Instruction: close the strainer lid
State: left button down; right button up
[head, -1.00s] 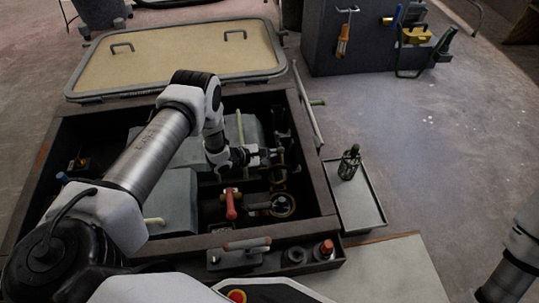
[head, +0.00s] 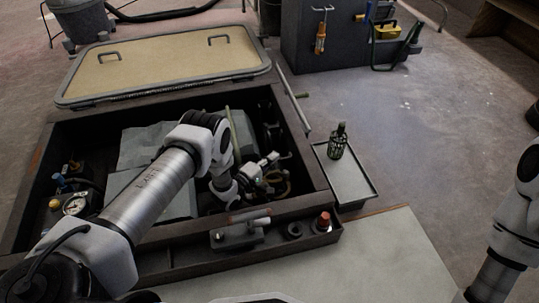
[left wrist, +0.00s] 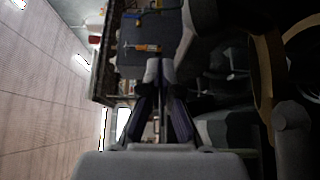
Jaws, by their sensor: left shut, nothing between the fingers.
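My left gripper (head: 268,163) reaches down into the open hatch, with its fingers shut and empty beside the strainer. The strainer (head: 284,188) shows as a round tan-rimmed fitting at the right side of the bay, partly covered by my gripper. I cannot tell the exact angle of its lid. In the left wrist view my closed fingertips (left wrist: 158,68) point forward, and a large tan ring (left wrist: 262,80) stands close on the right, apart from them. My right arm shows at the right edge of the head view; its gripper is out of the picture.
The hatch frame (head: 235,212) surrounds the bay, and the hatch cover (head: 165,62) lies open behind it. A tray (head: 352,190) with a dark green cage-like item (head: 338,142) stands to the right. A pressure gauge (head: 74,205) is at the left of the bay.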

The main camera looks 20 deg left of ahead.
aim_at(274, 180)
pick_arm(q)
jog(key=shift+s+d+f, duration=0.25)
jog(key=shift+s+d, duration=0.25)
jog(key=shift+s, duration=0.2)
jog(key=shift+s+d+f, duration=0.5)
jog(key=shift+s+d, duration=0.1)
jog(key=shift+s, duration=0.15)
